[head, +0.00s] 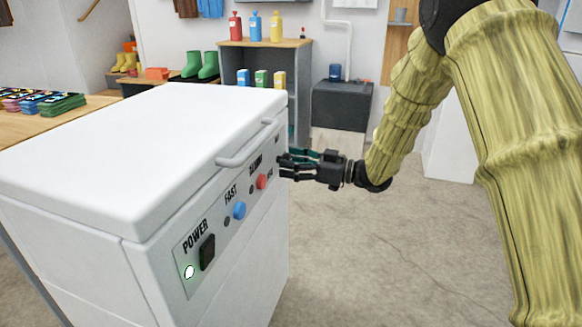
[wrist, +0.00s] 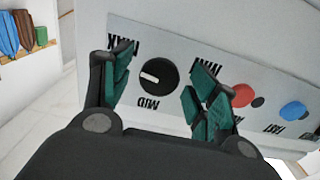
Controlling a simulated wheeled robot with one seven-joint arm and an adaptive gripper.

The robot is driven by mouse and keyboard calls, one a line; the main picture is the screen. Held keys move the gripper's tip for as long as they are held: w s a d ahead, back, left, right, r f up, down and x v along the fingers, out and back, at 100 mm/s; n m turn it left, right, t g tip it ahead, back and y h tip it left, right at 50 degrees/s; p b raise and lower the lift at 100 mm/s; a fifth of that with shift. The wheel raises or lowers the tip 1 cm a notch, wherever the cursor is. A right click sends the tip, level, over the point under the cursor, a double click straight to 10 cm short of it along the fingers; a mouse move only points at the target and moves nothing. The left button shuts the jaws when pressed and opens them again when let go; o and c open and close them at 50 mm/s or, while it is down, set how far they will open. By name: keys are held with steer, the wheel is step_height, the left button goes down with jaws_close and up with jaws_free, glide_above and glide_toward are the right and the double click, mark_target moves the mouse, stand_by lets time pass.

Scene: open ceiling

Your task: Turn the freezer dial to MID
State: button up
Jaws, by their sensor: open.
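The freezer (head: 150,130) is a white chest with its lid closed and a grey control panel on its front. The dial (wrist: 157,77) is a round black knob with a white mark that points left in the wrist view, between the MAX label (wrist: 123,47) and the MID label (wrist: 148,104). The MIN label (wrist: 203,68) is to its right. My gripper (wrist: 165,68) is open, its green-padded fingers on either side of the dial; I cannot tell whether they touch it. In the head view my gripper (head: 287,161) is at the panel's far end and the dial cannot be made out.
A grey lid handle (head: 245,145) juts out above my gripper. The floor (head: 380,260) to the right is clear.

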steer(key=shift+w+a, duration=0.1)
steer(key=shift+a, duration=0.2)
steer(key=c, duration=1)
steer(key=shift+r+n+p, duration=0.1)
steer(key=shift+n+p, duration=0.3)
steer(key=shift+w+n+p, duration=0.1)
steer(key=shift+n+p, duration=0.95)
steer(key=shift+n, duration=8.45)
